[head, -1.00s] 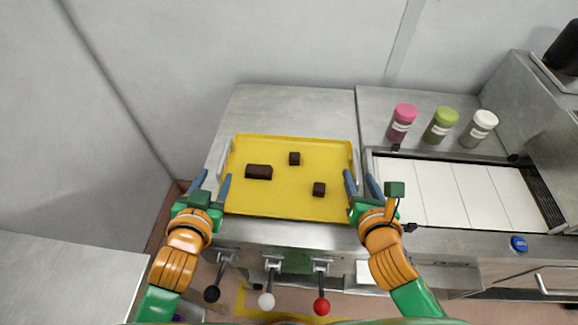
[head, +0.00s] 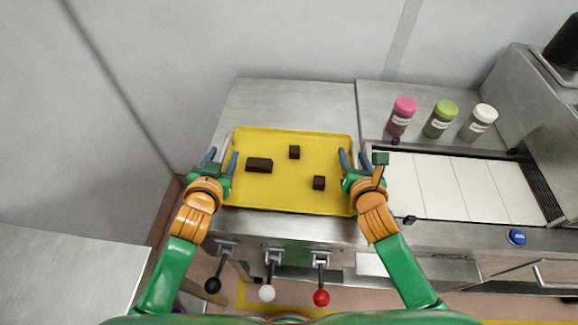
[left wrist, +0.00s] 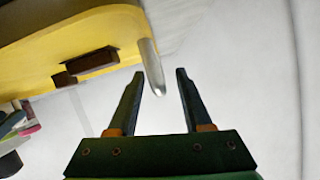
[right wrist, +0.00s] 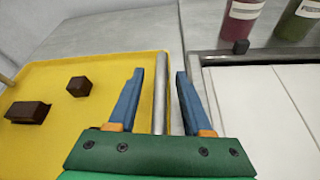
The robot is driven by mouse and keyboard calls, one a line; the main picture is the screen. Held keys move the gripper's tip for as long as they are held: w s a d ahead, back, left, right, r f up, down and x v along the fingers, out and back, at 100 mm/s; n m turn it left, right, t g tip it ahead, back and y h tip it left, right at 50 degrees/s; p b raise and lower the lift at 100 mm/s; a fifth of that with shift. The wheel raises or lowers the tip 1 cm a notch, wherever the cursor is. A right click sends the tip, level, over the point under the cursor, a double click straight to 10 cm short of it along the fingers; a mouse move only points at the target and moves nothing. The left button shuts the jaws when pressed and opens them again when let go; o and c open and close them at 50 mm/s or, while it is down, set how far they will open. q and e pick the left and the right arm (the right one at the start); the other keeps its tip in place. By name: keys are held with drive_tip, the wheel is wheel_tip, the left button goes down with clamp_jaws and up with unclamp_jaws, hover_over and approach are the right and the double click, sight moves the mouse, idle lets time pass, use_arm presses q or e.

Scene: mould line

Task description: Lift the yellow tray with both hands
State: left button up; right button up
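The yellow tray (head: 275,197) lies on the steel counter with several dark brown blocks on it, among them a longer one (head: 259,165). Its silver side handles show in the left wrist view (left wrist: 150,68) and the right wrist view (right wrist: 160,95). My left gripper (head: 221,156) is open at the tray's left edge; in its wrist view the handle's end lies between the fingertips, nearer one finger. Neither gripper is closed on a handle.
Three shaker jars, pink (head: 401,116), green (head: 440,119) and white (head: 478,122), stand right of the tray behind a white slatted belt (head: 455,187). Levers with black, white and red (head: 321,297) knobs stick out of the counter front. Walls stand behind and left.

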use_arm(q)
clamp_jaws()
use_arm(e)
clamp_jaws()
idle(0.9)
